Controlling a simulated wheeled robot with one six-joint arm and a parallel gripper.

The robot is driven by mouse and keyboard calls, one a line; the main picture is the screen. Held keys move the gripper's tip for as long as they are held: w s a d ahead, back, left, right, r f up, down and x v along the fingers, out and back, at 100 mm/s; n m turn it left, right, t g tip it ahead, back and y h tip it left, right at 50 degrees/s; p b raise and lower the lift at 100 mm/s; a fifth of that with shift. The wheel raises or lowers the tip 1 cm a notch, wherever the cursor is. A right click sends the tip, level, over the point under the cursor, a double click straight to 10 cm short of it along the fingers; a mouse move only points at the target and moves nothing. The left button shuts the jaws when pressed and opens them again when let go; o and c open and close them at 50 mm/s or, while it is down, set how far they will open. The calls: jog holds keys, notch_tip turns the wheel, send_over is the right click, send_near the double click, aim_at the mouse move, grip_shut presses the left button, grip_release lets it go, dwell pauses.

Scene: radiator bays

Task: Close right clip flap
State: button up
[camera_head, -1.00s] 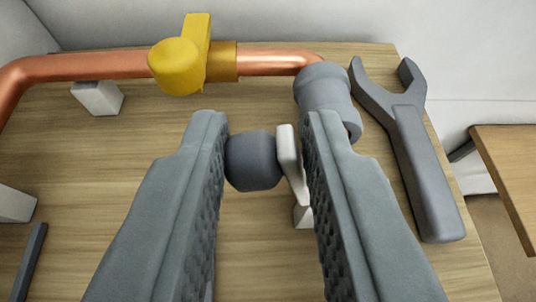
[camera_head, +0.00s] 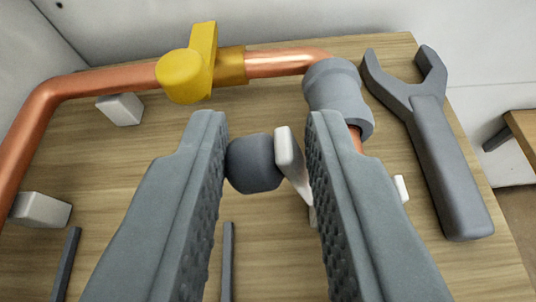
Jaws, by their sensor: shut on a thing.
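My gripper (camera_head: 266,160) is shut on a dark grey rounded knob (camera_head: 253,163) and the thin white flap (camera_head: 288,152) beside it. The knob lies against the left finger, and the flap is between the knob and the right finger. The flap stands tilted, its lower end running down to the right behind the right finger. Its hinge and the clip below are mostly hidden. A small white piece (camera_head: 401,189) shows just right of the right finger. The copper pipe (camera_head: 110,80) bends down behind that finger through a grey fitting (camera_head: 338,97).
A yellow valve (camera_head: 190,70) sits on the pipe. White blocks (camera_head: 122,109) (camera_head: 42,209) stand on the wooden board at the left. A grey wrench (camera_head: 432,140) lies at the right. Dark thin bars (camera_head: 228,262) (camera_head: 66,265) lie near the front.

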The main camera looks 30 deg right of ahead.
jog(key=shift+s+d+r+m+t+y, duration=0.1)
jog(key=shift+s+d+m+t+y, duration=0.45)
jog(key=shift+m, duration=0.45)
dwell(1.4)
jog(key=shift+s+d+f+m+t+y, duration=0.15)
jog(key=shift+s+d+m+t+y, duration=0.25)
jog(key=shift+m, duration=0.35)
jog(key=shift+s+d+f+m+t+y, duration=0.1)
jog(key=shift+s+d+m+t+y, duration=0.1)
jog(key=shift+d+m+t+y, duration=0.45)
jog(key=shift+s+d+f+m+t, duration=0.15)
jog(key=shift+s+d+m, duration=0.15)
jog(key=shift+m, duration=0.6)
jog(key=shift+s+d+f+m+t, duration=0.2)
jog(key=shift+d+f+m+t, duration=0.15)
jog(key=shift+m, duration=0.35)
jog(key=shift+s+d+f+m+t, duration=0.2)
jog(key=shift+m+t, duration=0.1)
jog(key=shift+m, duration=0.4)
jog(key=shift+s+d+f+m+t, duration=0.15)
jog(key=shift+f+m+t, duration=0.15)
jog(key=shift+m, duration=0.3)
jog(key=shift+d+f+m+t, duration=0.2)
jog(key=shift+m+t, duration=0.1)
jog(key=shift+m, duration=0.3)
jog(key=shift+m+y, duration=0.3)
jog(key=o, duration=0.8)
jog(key=shift+f, duration=0.1)
jog(key=shift+f, duration=0.1)
